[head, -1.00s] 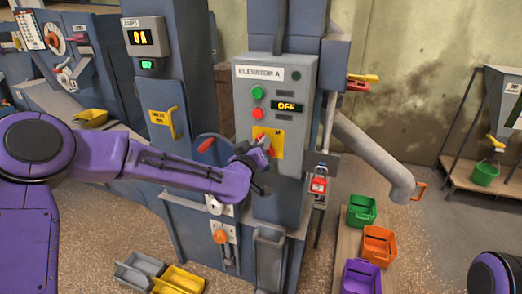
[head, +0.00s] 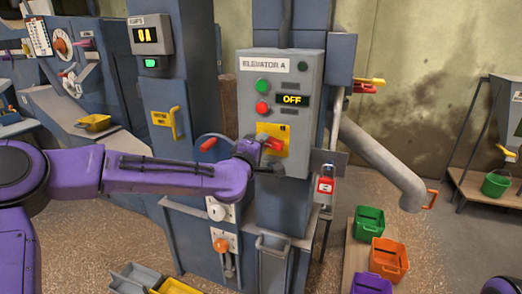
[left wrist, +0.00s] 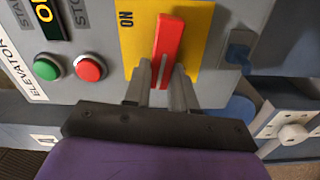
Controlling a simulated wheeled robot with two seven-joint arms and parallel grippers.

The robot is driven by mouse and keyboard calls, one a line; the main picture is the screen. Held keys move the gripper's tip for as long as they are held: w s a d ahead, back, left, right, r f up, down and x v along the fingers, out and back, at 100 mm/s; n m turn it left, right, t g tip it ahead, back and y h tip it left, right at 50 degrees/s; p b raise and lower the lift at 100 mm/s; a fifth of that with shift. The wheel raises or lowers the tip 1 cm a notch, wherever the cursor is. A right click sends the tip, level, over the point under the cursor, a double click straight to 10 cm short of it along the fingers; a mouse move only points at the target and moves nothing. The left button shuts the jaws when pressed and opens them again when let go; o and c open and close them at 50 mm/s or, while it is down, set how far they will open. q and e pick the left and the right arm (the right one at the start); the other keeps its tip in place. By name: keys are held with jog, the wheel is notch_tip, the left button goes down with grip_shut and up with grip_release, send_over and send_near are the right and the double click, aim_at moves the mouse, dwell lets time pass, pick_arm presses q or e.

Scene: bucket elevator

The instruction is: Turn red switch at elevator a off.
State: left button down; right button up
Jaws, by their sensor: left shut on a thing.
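The red switch (head: 273,143) is a lever on a yellow plate (head: 263,129) on the grey box labelled ELEVATOR A (head: 252,64). In the head view it lies nearly sideways, partly hidden by my left gripper (head: 262,154). In the left wrist view the red lever (left wrist: 168,42) stands between the two fingers of my left gripper (left wrist: 160,82), which is shut on its near end. An ON mark (left wrist: 125,19) shows beside the lever on the plate. The display (head: 292,100) reads OFF. My right gripper is out of view.
A green button (head: 261,85) and a red button (head: 262,108) sit above the yellow plate. A red padlock (head: 325,184) hangs right of the box. Green, orange and purple bins (head: 389,254) stand at lower right. A grey pipe (head: 380,157) slopes beyond.

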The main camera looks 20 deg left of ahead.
pick_arm(q)
jog(key=shift+f+n+b, duration=0.25)
jog(key=shift+n+b, duration=0.2)
jog(key=shift+n, duration=0.35)
jog(key=c, duration=0.9)
grip_release()
jog(key=shift+a, duration=0.1)
jog(key=s+b, duration=0.2)
jog(key=s, duration=0.8)
jog(key=shift+s+a, duration=0.15)
jog(key=shift+s, duration=0.15)
